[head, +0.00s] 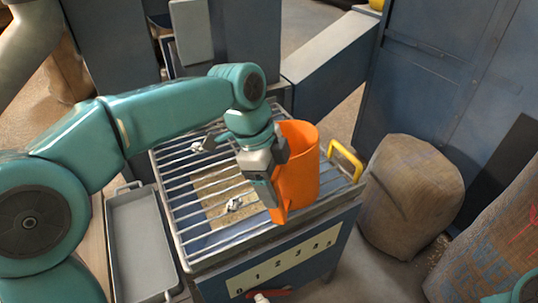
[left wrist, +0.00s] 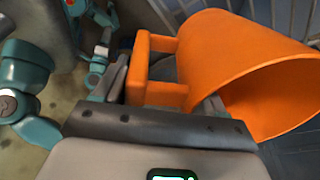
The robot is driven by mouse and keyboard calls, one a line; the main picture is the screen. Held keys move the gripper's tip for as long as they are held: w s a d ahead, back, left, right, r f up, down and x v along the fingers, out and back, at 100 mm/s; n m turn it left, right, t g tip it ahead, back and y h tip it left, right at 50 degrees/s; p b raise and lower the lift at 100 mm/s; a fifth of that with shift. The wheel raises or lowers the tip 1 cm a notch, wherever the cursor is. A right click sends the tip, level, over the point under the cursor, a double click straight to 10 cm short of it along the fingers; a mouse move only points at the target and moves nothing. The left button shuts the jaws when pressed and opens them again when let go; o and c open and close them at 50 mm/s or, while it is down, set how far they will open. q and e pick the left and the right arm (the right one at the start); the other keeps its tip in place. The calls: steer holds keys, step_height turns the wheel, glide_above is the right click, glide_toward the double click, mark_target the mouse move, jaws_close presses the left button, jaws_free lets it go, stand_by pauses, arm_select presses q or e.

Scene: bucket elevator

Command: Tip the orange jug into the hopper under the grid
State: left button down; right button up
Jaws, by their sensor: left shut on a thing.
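The orange jug (head: 300,160) is off the ground over the right part of the hopper grid (head: 185,185). My left gripper (head: 267,185) is shut on the jug's handle, on the jug's left side. In the left wrist view the handle (left wrist: 155,92) sits between the jaws, and the jug's wide mouth (left wrist: 275,95) opens toward the lower right. I cannot tell how far the jug is tilted, and its contents do not show. The hopper (head: 215,285) has metal bars across its top, with a pale, sandy patch under them.
Small pale lumps (head: 235,204) lie at the grid. A yellow handle (head: 345,160) stands at its right edge. A grey tray (head: 142,240) lies left of the hopper. Burlap sacks (head: 410,195) and a blue cabinet (head: 450,75) crowd the right. A numbered scale (head: 285,265) marks the hopper front.

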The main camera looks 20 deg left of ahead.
mark_target(276, 174)
arm_select(q)
steer(key=shift+d+y+p, duration=0.2)
steer(key=shift+y+p, duration=0.25)
steer(key=shift+y, duration=0.35)
steer(key=shift+f+y, duration=0.35)
steer(key=shift+y, duration=0.05)
steer(key=shift+a+f, duration=0.1)
steer(key=shift+f, duration=0.05)
step_height(276, 174, up, 4)
steer(key=p, duration=0.4)
steer(key=shift+f, duration=0.1)
arm_select(e)
step_height(276, 174, up, 6)
steer(key=shift+r, duration=0.25)
arm_select(q)
steer(key=shift+a, duration=0.1)
arm_select(e)
steer(key=shift+r, duration=0.15)
